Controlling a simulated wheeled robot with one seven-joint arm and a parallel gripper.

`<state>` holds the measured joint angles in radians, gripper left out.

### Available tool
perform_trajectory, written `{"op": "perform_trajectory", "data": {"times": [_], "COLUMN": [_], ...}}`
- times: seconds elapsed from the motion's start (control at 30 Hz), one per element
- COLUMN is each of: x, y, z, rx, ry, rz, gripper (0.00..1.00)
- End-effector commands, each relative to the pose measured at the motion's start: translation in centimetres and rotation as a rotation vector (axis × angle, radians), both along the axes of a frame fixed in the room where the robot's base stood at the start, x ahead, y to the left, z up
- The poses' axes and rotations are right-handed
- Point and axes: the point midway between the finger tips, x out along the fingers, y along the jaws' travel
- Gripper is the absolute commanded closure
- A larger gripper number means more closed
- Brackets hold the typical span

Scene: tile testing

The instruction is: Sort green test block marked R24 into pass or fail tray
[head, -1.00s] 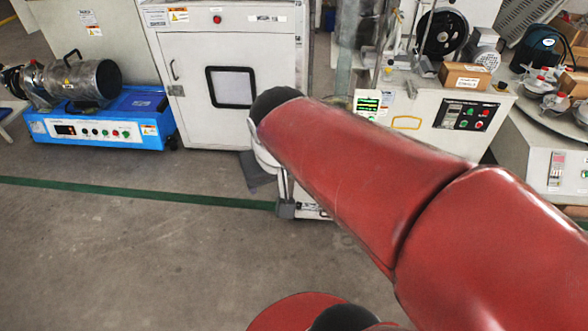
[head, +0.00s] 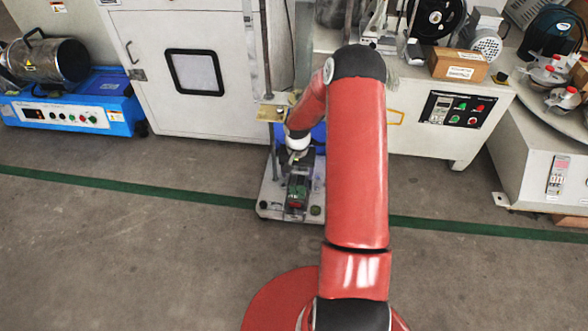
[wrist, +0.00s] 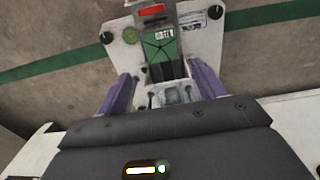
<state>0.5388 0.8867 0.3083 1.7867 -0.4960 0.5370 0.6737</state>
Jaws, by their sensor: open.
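The green block (wrist: 160,47) sits on a small white test machine (wrist: 200,45), with a small white label on it that is too blurred to read. In the head view, the green block (head: 298,188) shows at the front of the machine's base (head: 268,207). My gripper (wrist: 161,73) is open, its two purple fingers spread on either side near the block's near end. The fingers do not visibly grip it. In the head view my arm hides part of the machine. I cannot make out a pass or fail tray.
A white cabinet (head: 195,125) stands behind the machine. A blue unit with a metal cylinder (head: 45,60) is at left. A bench with a cardboard box (head: 460,66) and a control panel (head: 458,108) is at right. The floor in front is clear, crossed by a green line (head: 110,187).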

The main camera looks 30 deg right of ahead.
Motion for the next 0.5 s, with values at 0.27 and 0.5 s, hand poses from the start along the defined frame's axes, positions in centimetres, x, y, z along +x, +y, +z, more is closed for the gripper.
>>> {"op": "perform_trajectory", "data": {"times": [0.27, 0.5], "x": [-0.1, -0.1], "y": [-0.1, -0.1], "z": [-2.6, -6.9], "rx": [0.012, 0.012], "ry": [0.005, 0.007], "rz": [-0.015, -0.014], "gripper": [0.31, 0.31]}}
